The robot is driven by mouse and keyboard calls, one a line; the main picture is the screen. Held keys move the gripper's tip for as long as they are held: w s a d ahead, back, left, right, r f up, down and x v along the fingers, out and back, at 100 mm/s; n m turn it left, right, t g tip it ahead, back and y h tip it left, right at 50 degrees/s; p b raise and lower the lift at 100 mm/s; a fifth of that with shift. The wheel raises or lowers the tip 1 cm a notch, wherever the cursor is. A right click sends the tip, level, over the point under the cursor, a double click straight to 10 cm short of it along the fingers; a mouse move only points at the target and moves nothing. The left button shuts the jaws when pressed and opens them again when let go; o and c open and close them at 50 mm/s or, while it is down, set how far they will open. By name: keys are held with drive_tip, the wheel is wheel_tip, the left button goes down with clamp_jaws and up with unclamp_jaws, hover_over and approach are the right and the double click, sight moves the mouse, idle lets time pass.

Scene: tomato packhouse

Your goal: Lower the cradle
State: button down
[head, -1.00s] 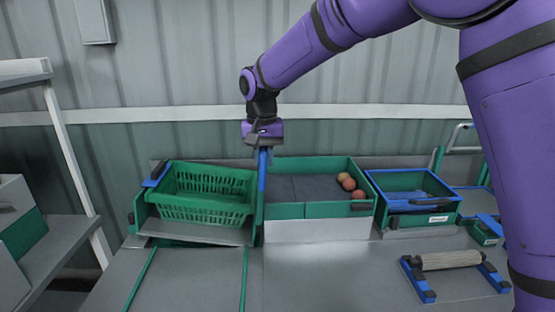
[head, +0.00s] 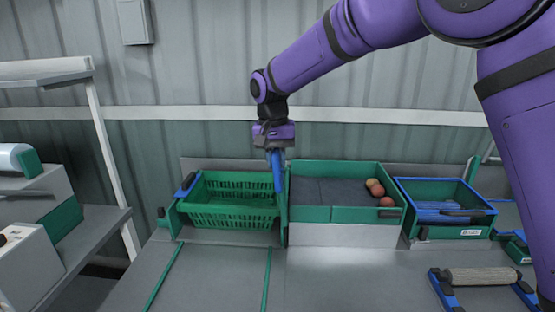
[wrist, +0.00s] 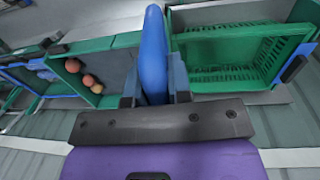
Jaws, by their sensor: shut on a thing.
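The cradle (head: 170,222) at the left of the bench holds a green slatted crate (head: 232,214), which looks empty and close to level. A blue lever (head: 279,180) stands at the cradle's right side, leaning slightly. My gripper (head: 274,148) is shut on the lever's upper part. In the wrist view the lever (wrist: 154,55) runs up between the fingers of my gripper (wrist: 155,98), and the green crate (wrist: 235,55) shows to its right. The lever's lower end is partly hidden by the green side plate.
Right of the lever is a green-walled grey-lined tray (head: 345,214) with several tomatoes (head: 376,188). Beyond it are a blue-rimmed green crate (head: 463,232) and a roller on blue brackets (head: 483,276). The grey bench front (head: 330,280) is clear. A corrugated wall stands behind.

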drive_tip(key=c, duration=1.1)
unclamp_jaws()
drive_tip(key=shift+a, duration=0.1)
drive_tip(key=shift+o, duration=0.2)
drive_tip(key=r, duration=1.1)
drive_tip(key=shift+a, duration=0.4)
